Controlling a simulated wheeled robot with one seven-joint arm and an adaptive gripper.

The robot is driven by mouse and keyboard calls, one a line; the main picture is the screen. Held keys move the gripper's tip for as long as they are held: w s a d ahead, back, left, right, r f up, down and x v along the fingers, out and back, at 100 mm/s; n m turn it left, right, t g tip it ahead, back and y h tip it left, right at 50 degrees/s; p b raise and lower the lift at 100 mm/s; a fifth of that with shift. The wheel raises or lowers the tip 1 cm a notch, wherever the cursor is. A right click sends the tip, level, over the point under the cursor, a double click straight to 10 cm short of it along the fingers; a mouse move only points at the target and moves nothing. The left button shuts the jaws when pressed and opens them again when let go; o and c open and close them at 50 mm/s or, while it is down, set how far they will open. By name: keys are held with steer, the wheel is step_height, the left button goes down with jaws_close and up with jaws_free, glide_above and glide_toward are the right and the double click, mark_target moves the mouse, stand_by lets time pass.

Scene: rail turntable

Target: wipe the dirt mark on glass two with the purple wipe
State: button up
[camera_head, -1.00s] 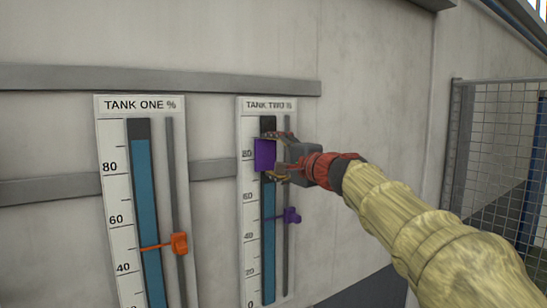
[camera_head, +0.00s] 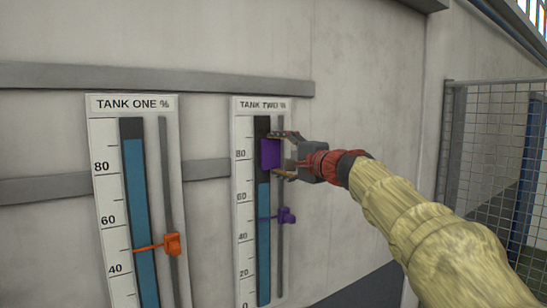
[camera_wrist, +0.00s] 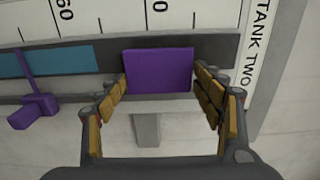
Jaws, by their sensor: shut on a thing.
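The purple wipe (camera_head: 270,153) is a flat block held between the fingers of my gripper (camera_head: 283,154). In the wrist view the wipe (camera_wrist: 159,71) sits between the two yellow-padded fingers of my gripper (camera_wrist: 162,90). The wipe is in front of the upper part of glass two (camera_head: 264,215), above its blue level, near the 80 mark. Whether it touches the glass I cannot tell. Glass two also shows in the wrist view (camera_wrist: 45,63). No dirt mark is visible; the wipe and fingers cover part of the glass.
A purple pointer (camera_head: 285,216) rides the rail beside glass two, below my gripper. The tank one gauge (camera_head: 133,200) with an orange pointer (camera_head: 172,243) is at left. Grey wall rails (camera_head: 60,76) run behind the gauges. A mesh fence (camera_head: 480,160) stands at right.

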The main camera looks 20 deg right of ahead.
mark_target(275, 142)
steer(key=shift+w+r+p, duration=0.1)
steer(key=shift+r+p, duration=0.85)
steer(key=shift+r, duration=0.65)
steer(key=shift+s+a+f+b, duration=0.1)
steer(key=shift+s+a+b, duration=0.1)
steer(key=shift+a, duration=0.45)
steer(key=shift+s+a+r+b, duration=0.1)
steer(key=shift+s+a+b, duration=0.1)
steer(key=shift+a, duration=0.5)
steer(key=shift+s+a+f+b, duration=0.1)
steer(key=shift+s+a+b, duration=0.1)
steer(key=shift+a, duration=0.45)
steer(key=shift+r+p, duration=1.1)
steer(key=shift+r, duration=0.5)
steer(key=shift+w+d+f, duration=0.1)
steer(key=shift+w+d, duration=0.05)
steer(key=shift+d, duration=0.35)
steer(key=shift+w+d+b, duration=0.2)
steer(key=shift+w+d, duration=0.05)
steer(key=shift+d, duration=0.5)
steer(key=shift+w+d+b, duration=0.15)
steer(key=shift+w+d, duration=0.1)
steer(key=shift+d, duration=0.45)
steer(key=shift+s, duration=0.1)
